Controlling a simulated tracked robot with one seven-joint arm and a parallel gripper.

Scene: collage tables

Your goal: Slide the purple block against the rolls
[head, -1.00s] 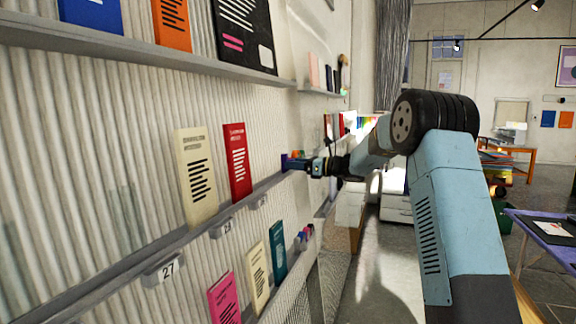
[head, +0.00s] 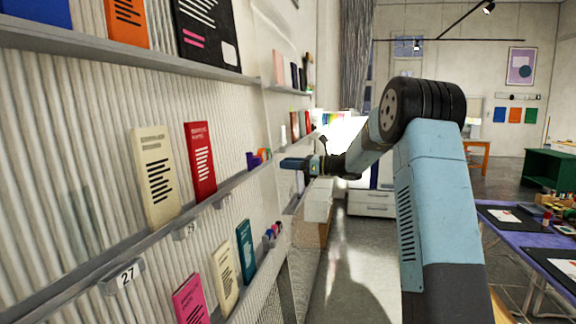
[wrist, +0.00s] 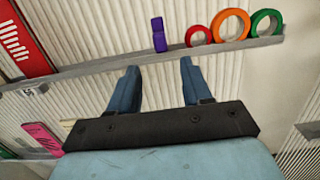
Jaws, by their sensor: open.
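The purple block (wrist: 158,36) stands upright on the shelf ledge in the wrist view. The rolls stand in a row to its right: a red ring (wrist: 198,45), an orange ring (wrist: 228,38) and a green ring (wrist: 255,21). A small gap separates the block from the red roll. My gripper (wrist: 160,66) is open and empty, its two blue fingers apart below the ledge in the picture, clear of the block. In the head view the purple block (head: 252,161) sits left of my gripper (head: 284,163), with rolls partly visible behind it.
The ledge (wrist: 85,69) also holds a red book (wrist: 20,40) to the left; a cream book (head: 155,178) shows in the head view. A lower shelf holds more books, including a teal one (head: 245,252). A ribbed wall stands behind. Open floor (head: 345,265) lies right of the shelves.

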